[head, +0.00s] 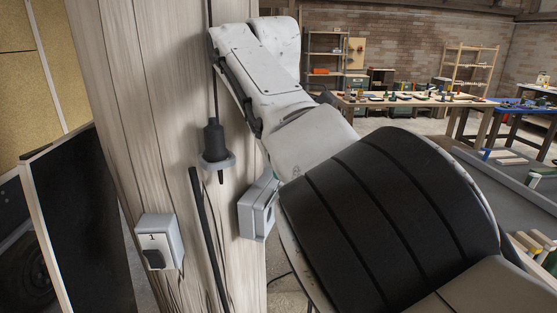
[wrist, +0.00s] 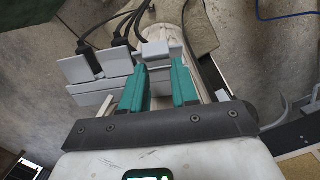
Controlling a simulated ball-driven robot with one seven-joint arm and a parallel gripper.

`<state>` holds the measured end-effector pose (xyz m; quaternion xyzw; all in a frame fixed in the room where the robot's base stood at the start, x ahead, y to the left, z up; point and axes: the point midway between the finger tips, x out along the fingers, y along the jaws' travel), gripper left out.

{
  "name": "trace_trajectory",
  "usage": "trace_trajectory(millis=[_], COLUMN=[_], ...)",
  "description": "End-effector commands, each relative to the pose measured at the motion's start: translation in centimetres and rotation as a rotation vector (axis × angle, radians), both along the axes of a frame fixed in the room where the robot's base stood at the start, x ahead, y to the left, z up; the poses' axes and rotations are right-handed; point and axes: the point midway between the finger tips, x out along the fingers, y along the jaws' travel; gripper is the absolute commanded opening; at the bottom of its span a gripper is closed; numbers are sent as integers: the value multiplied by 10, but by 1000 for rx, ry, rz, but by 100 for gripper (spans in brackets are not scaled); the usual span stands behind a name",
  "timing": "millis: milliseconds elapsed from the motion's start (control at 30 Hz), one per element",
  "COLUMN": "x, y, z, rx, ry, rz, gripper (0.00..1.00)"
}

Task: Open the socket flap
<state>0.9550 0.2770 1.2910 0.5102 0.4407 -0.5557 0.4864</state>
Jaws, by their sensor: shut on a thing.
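In the wrist view, my gripper (wrist: 159,70) has two teal fingers on either side of a pale grey part, which I take to be the socket flap (wrist: 159,80). It lies below a grey socket box (wrist: 160,51); the exact contact is hard to make out. Left of the fingers are more grey sockets with raised plates (wrist: 76,68) and black plugs (wrist: 89,56) with cables.
In the head view, a wooden post (head: 150,120) carries a grey switch box (head: 160,240) marked 1, a black plug (head: 214,138) in a grey holder and another grey box (head: 257,208) beside my arm. A dark panel (head: 82,225) stands left. Workbenches (head: 410,101) stand behind.

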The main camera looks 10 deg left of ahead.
Motion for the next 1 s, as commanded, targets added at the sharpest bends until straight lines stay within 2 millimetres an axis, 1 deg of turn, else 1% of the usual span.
trace_trajectory(millis=[33, 333, 367, 600, 633, 867, 1000], x=[-2, -2, -2, -1, -1, -1, 0], y=[4, 4, 4, 2, 1, 0, 0], z=[-10, -10, -10, -7, -6, -4, 3], rx=[4, 4, 4, 1, 1, 0, 0], ry=[13, 14, 14, 9, 9, 7, 7], rz=[7, 6, 5, 2, 2, 0, 0], gripper=[0, 0, 31, 54, 55, 55, 55])
